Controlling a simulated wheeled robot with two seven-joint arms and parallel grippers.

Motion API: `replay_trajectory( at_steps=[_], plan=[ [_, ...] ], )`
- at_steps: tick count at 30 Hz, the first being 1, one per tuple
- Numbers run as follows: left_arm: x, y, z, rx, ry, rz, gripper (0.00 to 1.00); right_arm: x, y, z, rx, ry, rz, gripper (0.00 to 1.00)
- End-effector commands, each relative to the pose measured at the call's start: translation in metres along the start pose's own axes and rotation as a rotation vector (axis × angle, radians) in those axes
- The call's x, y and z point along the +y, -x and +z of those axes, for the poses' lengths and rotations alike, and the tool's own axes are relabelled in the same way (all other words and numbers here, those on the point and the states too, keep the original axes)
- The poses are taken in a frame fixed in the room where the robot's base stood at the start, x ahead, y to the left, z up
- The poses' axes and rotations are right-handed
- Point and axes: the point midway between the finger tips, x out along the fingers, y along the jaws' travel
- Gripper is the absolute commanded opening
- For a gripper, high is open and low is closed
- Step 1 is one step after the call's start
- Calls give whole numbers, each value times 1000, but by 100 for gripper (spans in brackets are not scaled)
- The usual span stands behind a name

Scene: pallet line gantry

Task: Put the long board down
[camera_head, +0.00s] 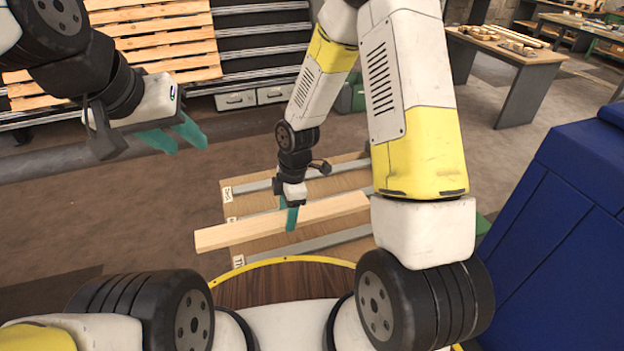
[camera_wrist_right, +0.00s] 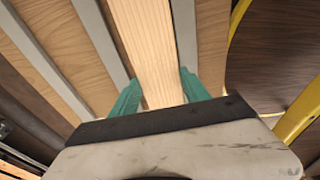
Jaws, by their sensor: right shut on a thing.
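The long board (camera_head: 225,236) is pale, straight-edged wood. My right gripper (camera_head: 291,215) is shut on it near its middle, fingers pointing down. In the right wrist view the board (camera_wrist_right: 150,45) runs between the two teal fingers (camera_wrist_right: 158,92). The board is over a wooden surface with grey strips (camera_head: 240,208), roughly along the strips, and its left end sticks out past that surface's edge. I cannot tell whether it touches the surface. My yellow and white arm hides what lies beyond its right end. My left gripper (camera_head: 186,135) is open and empty at the upper left.
Small white labels (camera_head: 238,261) mark the left edge of the striped surface. A slatted wooden pallet (camera_head: 165,35) stands at the back left. A blue cabinet-like block (camera_head: 560,220) fills the right side. A workbench (camera_head: 505,50) stands at the back right. Open floor lies left.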

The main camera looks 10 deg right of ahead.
Motion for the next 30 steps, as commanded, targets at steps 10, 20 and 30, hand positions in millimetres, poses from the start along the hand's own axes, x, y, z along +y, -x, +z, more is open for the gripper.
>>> replay_trajectory(
  at_steps=[10,20,30],
  plan=[
    [0,0,0,0,0,0,36,54,2,75,0,-10,4,0],
    [0,0,0,0,0,0,36,81,4,112,0,-5,1,0],
    [0,0,0,0,0,0,36,88,-26,126,0,-6,-2,0]
  ],
)
